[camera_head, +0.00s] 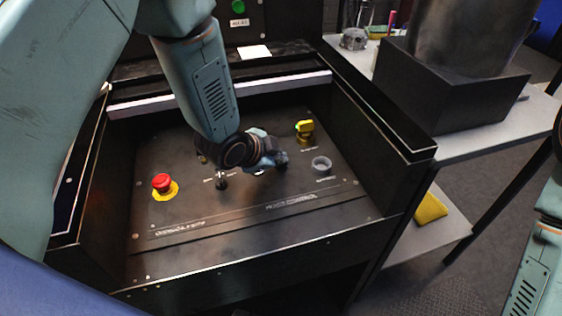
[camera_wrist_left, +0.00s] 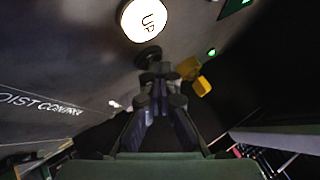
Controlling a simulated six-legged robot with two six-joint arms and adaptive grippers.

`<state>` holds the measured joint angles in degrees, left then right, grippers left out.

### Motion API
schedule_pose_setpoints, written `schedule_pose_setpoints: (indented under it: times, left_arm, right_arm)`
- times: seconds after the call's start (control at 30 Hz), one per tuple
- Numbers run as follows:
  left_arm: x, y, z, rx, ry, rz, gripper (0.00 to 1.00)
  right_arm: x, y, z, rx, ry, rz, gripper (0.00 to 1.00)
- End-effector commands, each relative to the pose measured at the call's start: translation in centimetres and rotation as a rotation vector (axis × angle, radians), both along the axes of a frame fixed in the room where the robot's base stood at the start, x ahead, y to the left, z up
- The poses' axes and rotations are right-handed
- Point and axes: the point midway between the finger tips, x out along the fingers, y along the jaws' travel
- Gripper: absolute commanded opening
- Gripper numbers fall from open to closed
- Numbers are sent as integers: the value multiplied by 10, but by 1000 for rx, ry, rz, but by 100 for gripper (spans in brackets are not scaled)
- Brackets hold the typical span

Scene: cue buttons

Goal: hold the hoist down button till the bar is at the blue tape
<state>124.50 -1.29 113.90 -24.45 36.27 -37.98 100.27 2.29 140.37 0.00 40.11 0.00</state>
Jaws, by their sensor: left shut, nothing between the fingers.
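The round white button marked UP (camera_wrist_left: 142,18) glows at the top of the left wrist view. A dark round button (camera_wrist_left: 148,57) sits just below it; I cannot read a label on it. My left gripper (camera_head: 278,162) is shut and empty, low over the middle of the black control panel (camera_head: 185,225). In the left wrist view its fingertips (camera_wrist_left: 161,76) are close to the dark button; I cannot tell whether they touch it. In the head view the gripper largely hides these buttons. I cannot make out the hoist bar or blue tape. My right gripper is out of view.
A small black switch (camera_head: 221,183) stands left of the gripper. Raised black walls (camera_head: 375,125) flank the panel.

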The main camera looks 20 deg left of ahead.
Motion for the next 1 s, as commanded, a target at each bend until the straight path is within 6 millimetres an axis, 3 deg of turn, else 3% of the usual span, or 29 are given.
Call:
schedule_pose_setpoints:
  times: [1.0]
  left_arm:
    - [0,0,27,0,0,0,0]
  right_arm:
    - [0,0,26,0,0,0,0]
